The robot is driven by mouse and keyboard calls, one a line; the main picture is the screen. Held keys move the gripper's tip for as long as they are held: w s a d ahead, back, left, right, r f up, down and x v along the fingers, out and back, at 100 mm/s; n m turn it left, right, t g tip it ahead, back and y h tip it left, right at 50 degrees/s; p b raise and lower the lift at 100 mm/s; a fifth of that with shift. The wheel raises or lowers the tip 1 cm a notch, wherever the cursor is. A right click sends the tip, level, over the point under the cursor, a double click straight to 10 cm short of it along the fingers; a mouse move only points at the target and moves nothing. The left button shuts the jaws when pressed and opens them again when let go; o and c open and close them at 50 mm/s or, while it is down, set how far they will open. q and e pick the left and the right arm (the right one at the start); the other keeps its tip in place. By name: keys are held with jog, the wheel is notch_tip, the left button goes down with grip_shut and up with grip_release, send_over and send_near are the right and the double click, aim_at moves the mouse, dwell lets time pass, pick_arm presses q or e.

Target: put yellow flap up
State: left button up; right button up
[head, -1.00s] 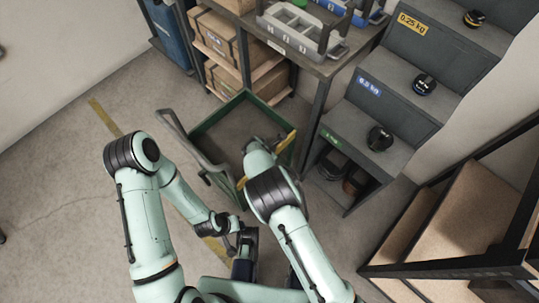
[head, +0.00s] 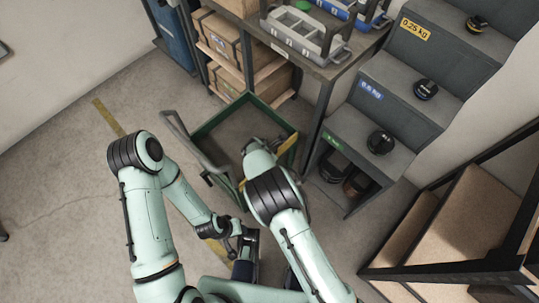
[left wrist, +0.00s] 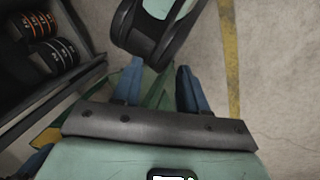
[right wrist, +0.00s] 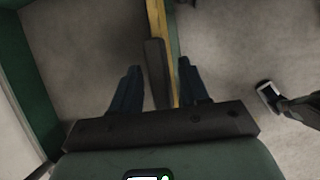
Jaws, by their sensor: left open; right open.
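The green-framed bin (head: 207,131) stands on the floor at the centre of the head view. A yellow strip (head: 289,145), likely the flap, lies at its right rim, partly covered by my right arm. In the right wrist view a yellow strip (right wrist: 160,30) with a dark bar runs along a green edge. My right gripper (right wrist: 158,80) is open, with its blue fingers on either side of this strip. Whether they touch it is unclear. My left gripper (left wrist: 159,80) is open, with part of the green bin (left wrist: 152,92) visible beyond its fingers. My left gripper holds nothing visible.
A bench (head: 322,68) with grey trays stands behind the bin. Stepped grey shelves (head: 362,133) with dark weights stand close on the right. A wooden-topped rack (head: 466,215) is at lower right. The floor on the left is open, with a yellow line (head: 106,115).

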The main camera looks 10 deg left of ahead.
pick_arm(q)
jog(key=shift+g, duration=0.6)
jog(key=s+r, duration=0.1)
jog(key=s+d+r+p, duration=0.1)
jog(key=s+r+p, duration=0.1)
jog(key=s, duration=0.1)
jog(key=shift+d+r, duration=0.1)
jog(key=shift+d, duration=0.3)
pick_arm(e)
jog(key=v, duration=1)
jog(key=shift+a+r, duration=0.15)
jog(key=shift+r, duration=0.15)
jog(key=shift+s, duration=0.15)
pick_arm(q)
jog(key=shift+w, duration=0.1)
